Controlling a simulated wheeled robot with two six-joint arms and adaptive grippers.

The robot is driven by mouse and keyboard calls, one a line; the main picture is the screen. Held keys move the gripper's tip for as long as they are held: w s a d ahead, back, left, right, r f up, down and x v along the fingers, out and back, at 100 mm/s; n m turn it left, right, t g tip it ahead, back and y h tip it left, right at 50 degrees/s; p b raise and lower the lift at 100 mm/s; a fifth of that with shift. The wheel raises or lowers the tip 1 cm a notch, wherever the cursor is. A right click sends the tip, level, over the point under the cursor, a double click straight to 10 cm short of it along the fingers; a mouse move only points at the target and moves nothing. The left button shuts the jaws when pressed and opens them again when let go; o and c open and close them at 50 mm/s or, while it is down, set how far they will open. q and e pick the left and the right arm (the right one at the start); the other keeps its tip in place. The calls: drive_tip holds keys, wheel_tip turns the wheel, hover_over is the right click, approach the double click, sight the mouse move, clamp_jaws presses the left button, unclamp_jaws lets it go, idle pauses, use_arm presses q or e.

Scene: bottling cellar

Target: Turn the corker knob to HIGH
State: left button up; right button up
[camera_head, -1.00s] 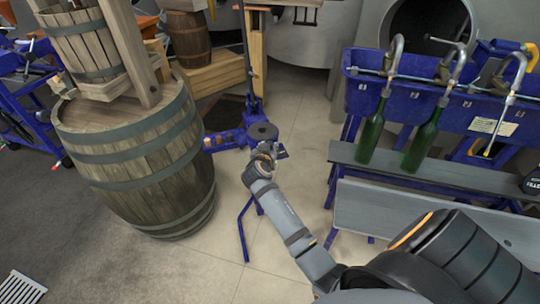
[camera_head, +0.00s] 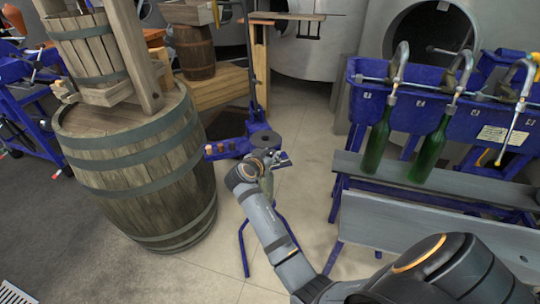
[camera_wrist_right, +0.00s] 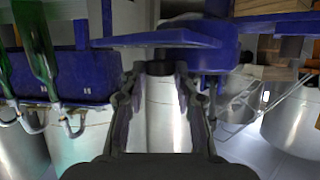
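The blue corker stand (camera_head: 262,128) stands on the floor right of the big barrel, with splayed legs. A dark grey round disc (camera_head: 266,139) sits on it; I cannot tell whether this is the knob, and no HIGH mark is readable. My right gripper (camera_head: 280,160) is just in front of and below the disc, partly hidden by its own wrist. In the right wrist view the fingers of the right gripper (camera_wrist_right: 155,75) are apart, with a blue plate (camera_wrist_right: 155,40) and a small dark part just beyond the tips. Nothing is clearly held. My left gripper is out of view.
A large wooden barrel (camera_head: 145,170) stands close at left. At right are a blue filler trough (camera_head: 430,104) and a grey bench (camera_head: 465,186) bearing two green bottles (camera_head: 375,145). Corks stand on a blue tray (camera_head: 225,148) beside the corker.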

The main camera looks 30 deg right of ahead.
drive_tip(key=o, duration=0.4)
wheel_tip(320, 180, up, 10)
idle(0.4)
idle(0.3)
